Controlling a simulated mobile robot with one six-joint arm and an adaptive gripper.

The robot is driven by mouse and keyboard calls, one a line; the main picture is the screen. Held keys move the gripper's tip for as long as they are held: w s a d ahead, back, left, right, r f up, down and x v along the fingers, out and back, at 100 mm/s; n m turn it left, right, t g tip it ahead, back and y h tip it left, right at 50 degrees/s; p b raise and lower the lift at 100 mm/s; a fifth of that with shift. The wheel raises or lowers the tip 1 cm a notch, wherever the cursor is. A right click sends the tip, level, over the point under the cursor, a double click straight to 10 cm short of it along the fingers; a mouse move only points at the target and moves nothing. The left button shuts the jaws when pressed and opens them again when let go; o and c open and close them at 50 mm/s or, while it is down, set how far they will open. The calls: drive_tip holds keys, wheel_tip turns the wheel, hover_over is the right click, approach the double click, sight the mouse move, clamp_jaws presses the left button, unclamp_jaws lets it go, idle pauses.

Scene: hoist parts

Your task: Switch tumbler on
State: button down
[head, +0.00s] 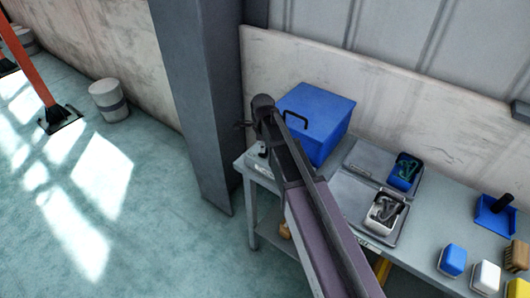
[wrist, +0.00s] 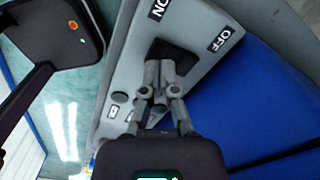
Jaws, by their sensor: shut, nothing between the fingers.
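The tumbler (wrist: 175,54) is a black rocker on a grey switch panel (wrist: 128,62), between a white ON label and an OFF label in the wrist view. My gripper (wrist: 158,66) is shut and empty. Its fingertips overlap the lower left part of the tumbler in the picture; I cannot tell whether they touch it. Which way the tumbler is tipped is hard to tell. In the head view, my gripper (head: 241,125) is at the left end of the workbench, and the arm hides much of that area.
A blue box (head: 325,112) with a black handle stands right beside the panel. The workbench (head: 425,235) carries grey trays holding hoist parts, plus several coloured blocks to the right. A grey column (head: 205,100) stands close on the left. The floor farther left is largely clear.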

drive_tip(key=shift+f+b, duration=0.75)
drive_tip(key=shift+f, duration=0.05)
idle(0.6)
drive_tip(key=shift+r, duration=0.15)
drive_tip(key=shift+r+p, duration=3.4)
drive_tip(key=shift+p, duration=0.2)
drive_tip(key=s+d+n, duration=1.7)
drive_tip(key=n, duration=0.2)
drive_tip(key=shift+s, duration=0.15)
